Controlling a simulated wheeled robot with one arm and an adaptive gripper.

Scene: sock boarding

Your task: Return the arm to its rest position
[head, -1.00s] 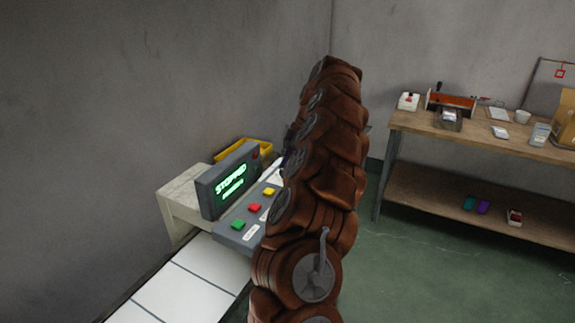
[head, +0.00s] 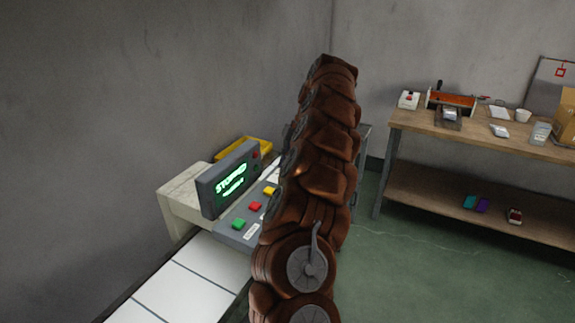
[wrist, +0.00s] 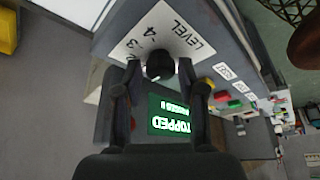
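My brown, segmented arm (head: 318,185) rises through the middle of the head view, hiding my gripper there. In the wrist view my gripper (wrist: 160,66) is open, its two dark fingers apart with nothing held. A black knob (wrist: 160,64) on a white plate marked LEVEL (wrist: 160,35) shows between the fingertips, with a gap on each side. How far the fingers are above it I cannot tell. The control panel's screen (head: 230,180) reads STOPPED in green; it also shows in the wrist view (wrist: 171,114).
Green (head: 238,223), red (head: 255,206) and yellow (head: 270,191) buttons sit on the panel. A yellow bin (head: 262,146) is behind it. White tiles (head: 185,290) lie in front. A wooden bench (head: 490,137) with several items stands at the right, with open green floor (head: 440,265) before it.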

